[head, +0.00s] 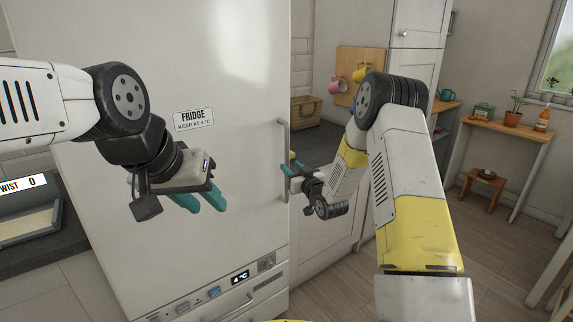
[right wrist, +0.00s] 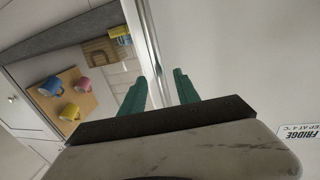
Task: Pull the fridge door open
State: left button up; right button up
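The white fridge door (head: 235,90) fills the left half of the head view and looks shut. Its upright metal handle (head: 284,150) is near the door's right edge; it also shows in the right wrist view (right wrist: 150,40). My right gripper (head: 291,168) is at the lower part of the handle. In the right wrist view its teal fingers (right wrist: 160,85) are apart, with the handle bar between them and a gap on each side. My left gripper (head: 207,206) is open and empty in front of the door, left of the handle.
A label (head: 193,119) is on the door, with a control panel (head: 240,277) below it. A dark counter (head: 318,143) with a wooden crate (head: 305,110) adjoins on the right. Mugs hang on a wooden board (head: 350,60). A side table (head: 497,130) stands far right.

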aim_at(288, 164)
jog(key=shift+x, duration=2.2)
grip_shut()
